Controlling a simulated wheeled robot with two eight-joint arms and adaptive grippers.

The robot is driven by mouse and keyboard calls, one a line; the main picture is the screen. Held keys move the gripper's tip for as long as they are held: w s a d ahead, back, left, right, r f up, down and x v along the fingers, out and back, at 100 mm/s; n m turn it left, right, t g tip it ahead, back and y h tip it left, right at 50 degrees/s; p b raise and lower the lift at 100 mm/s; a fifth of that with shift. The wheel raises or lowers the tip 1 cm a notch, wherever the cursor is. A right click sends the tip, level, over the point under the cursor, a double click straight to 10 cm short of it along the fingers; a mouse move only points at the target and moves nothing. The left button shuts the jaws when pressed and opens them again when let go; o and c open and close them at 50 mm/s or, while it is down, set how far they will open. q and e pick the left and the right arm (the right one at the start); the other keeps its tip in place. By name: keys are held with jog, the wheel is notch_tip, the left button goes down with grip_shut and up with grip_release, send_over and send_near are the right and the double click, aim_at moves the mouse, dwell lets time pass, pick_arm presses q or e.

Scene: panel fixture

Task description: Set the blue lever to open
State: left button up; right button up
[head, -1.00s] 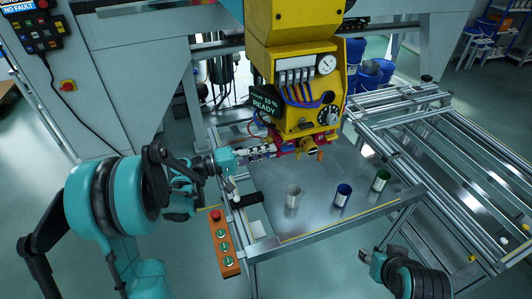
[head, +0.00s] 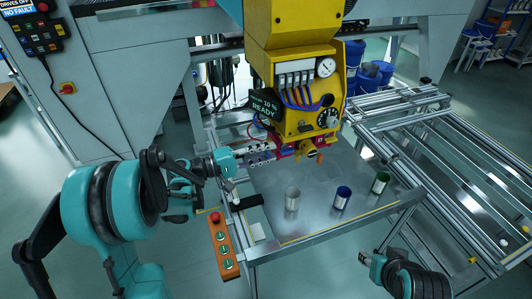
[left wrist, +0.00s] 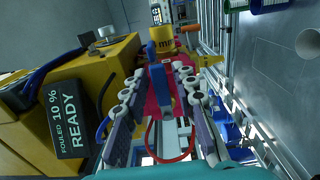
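The blue lever (left wrist: 161,82) shows in the left wrist view, upright in the picture in front of a red plate. My left gripper (left wrist: 157,82) is open, with one finger on each side of the lever and gaps between. In the head view my left gripper (head: 266,155) is at the red valve block (head: 297,149) under the yellow machine head; the lever is not clear there, largely hidden by the fingers. My right gripper (head: 371,258) is low at the right, away from the block; its finger opening is too small to tell.
The yellow machine head (head: 292,85) hangs above the block, with loose hoses. A grey, a blue and a green cup (head: 381,182) stand on the metal table (head: 318,205). An orange button box (head: 222,245) is at its left edge. A rail frame (head: 440,160) is to the right.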

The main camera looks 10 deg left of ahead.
pick_arm(q)
jog(key=v, duration=1.2)
dwell(0.4)
jog(key=s+d+f+m+g+y, duration=0.1)
jog(key=s+d+f+g+y, duration=0.15)
jog(key=d, duration=0.25)
jog(key=s+d+f+g+y, duration=0.1)
jog(key=d+y, duration=0.2)
jog(key=d, duration=0.2)
jog(key=s+a+f+m+y, duration=0.1)
jog(key=s+m+y, duration=0.2)
jog(key=s, duration=0.3)
jog(key=s+a+f+m+y, duration=0.1)
jog(key=s+f+m+y, duration=0.1)
jog(key=s+y, duration=0.4)
jog(key=shift+a+f+m+t, duration=0.3)
jog(key=shift+m+t, duration=0.05)
jog(key=shift+m, duration=0.15)
